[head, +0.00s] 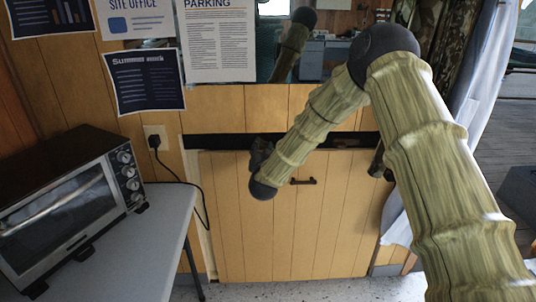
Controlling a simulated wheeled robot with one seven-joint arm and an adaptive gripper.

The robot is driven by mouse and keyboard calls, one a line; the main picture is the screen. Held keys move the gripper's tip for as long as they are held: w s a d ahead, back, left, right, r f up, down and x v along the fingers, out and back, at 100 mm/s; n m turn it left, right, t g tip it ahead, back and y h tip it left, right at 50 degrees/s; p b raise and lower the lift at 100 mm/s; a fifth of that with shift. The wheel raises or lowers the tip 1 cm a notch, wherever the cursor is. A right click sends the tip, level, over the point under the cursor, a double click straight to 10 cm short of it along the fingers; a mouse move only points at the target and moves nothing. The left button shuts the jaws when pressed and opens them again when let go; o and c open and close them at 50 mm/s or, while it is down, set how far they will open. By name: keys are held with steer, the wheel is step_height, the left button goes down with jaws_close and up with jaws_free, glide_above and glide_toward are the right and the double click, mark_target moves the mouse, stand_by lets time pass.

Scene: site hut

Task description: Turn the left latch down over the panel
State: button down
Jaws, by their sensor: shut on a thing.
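The wooden panel (328,225) stands upright below a dark horizontal gap in the wall, with a small dark handle (303,181) near its top. My gripper (261,150), small and dark in the head view, is at the panel's upper left edge, partly hidden by my wrist. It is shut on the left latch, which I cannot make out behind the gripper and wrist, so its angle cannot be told. A dark right latch (376,166) shows at the panel's upper right, partly behind my arm.
A toaster oven (70,205) stands on a grey-white table (150,245) at the left. Its black cord runs to a wall outlet (156,137) and hangs beside the panel. A mirror or window and posted notices (217,40) are above. A pale curtain hangs at the right.

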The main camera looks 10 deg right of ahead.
steer(key=shift+d+f+m+b, duration=0.1)
steer(key=shift+f+m+b, duration=0.05)
steer(key=shift+m+b, duration=2.6)
steer(key=shift+d+f+m+b, duration=0.15)
steer(key=shift+m+b, duration=1.8)
steer(key=shift+m, duration=1.5)
steer(key=shift+a, duration=0.1)
steer(key=c, duration=1)
jaws_free()
steer(key=shift+r, duration=0.1)
steer(key=shift+o, duration=0.2)
steer(key=shift+s, duration=0.1)
steer(key=s+a, duration=0.2)
steer(key=s, duration=0.9)
steer(key=shift+s+a, duration=0.2)
steer(key=shift+s, duration=0.15)
